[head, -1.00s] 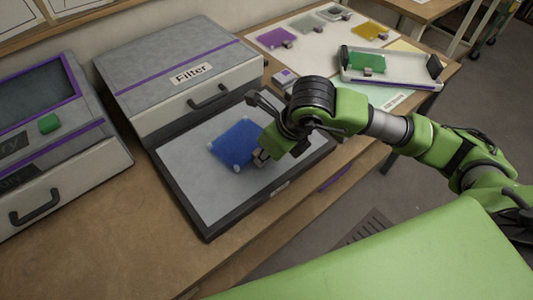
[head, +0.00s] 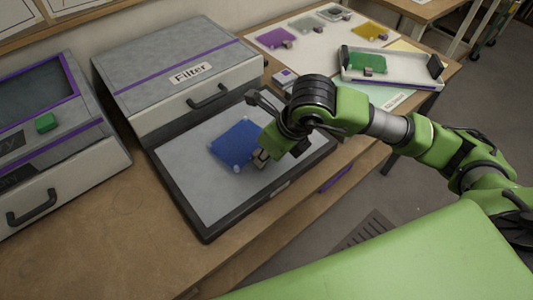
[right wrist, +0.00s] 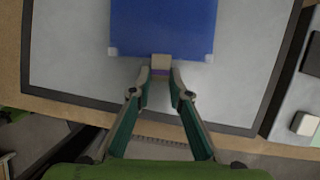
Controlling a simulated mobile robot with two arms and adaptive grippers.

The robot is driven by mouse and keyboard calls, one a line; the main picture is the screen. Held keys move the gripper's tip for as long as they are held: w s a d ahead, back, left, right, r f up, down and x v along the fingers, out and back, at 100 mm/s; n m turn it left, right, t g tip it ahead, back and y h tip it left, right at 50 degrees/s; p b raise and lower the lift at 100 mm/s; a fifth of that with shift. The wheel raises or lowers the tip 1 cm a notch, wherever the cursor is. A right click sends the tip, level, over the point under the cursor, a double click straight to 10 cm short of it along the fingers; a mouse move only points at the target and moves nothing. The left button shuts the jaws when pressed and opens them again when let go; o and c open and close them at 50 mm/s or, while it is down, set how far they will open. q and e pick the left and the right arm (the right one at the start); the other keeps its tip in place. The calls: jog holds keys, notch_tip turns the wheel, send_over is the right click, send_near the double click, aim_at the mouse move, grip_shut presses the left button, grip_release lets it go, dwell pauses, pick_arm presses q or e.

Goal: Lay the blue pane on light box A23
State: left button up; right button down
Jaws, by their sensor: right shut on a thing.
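The blue pane (head: 237,143) is over the light box's pale surface (head: 195,180), toward its middle. Its pale corner bumps show, and it also fills the top of the right wrist view (right wrist: 163,28). I cannot tell whether it touches the surface. The light box has a dark frame and lies flat before the Filter unit; no A23 marking is readable. My left gripper is not in view.
The grey Filter unit (head: 175,75) stands behind the light box. Another grey unit with a green button (head: 47,122) is at left. A white tray (head: 405,82) holds a green pane (head: 368,62) at right. A purple pane (head: 276,38) and a yellow pane (head: 369,30) lie behind.

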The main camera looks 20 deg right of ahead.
jog(key=shift+f, duration=0.15)
dwell(0.3)
jog(key=c, duration=1.8)
grip_release()
jog(key=w+p+v, duration=0.1)
jog(key=p+v, duration=0.1)
jog(key=v, duration=0.4)
jog(key=w+a+r+p+v, duration=0.1)
jog(key=v, duration=0.6)
jog(key=p+v, duration=0.2)
jog(key=v, duration=0.5)
jog(key=shift+w+a+r+p, duration=0.25)
jog(key=shift+w+r+p, duration=0.05)
jog(key=shift+w+r, duration=0.05)
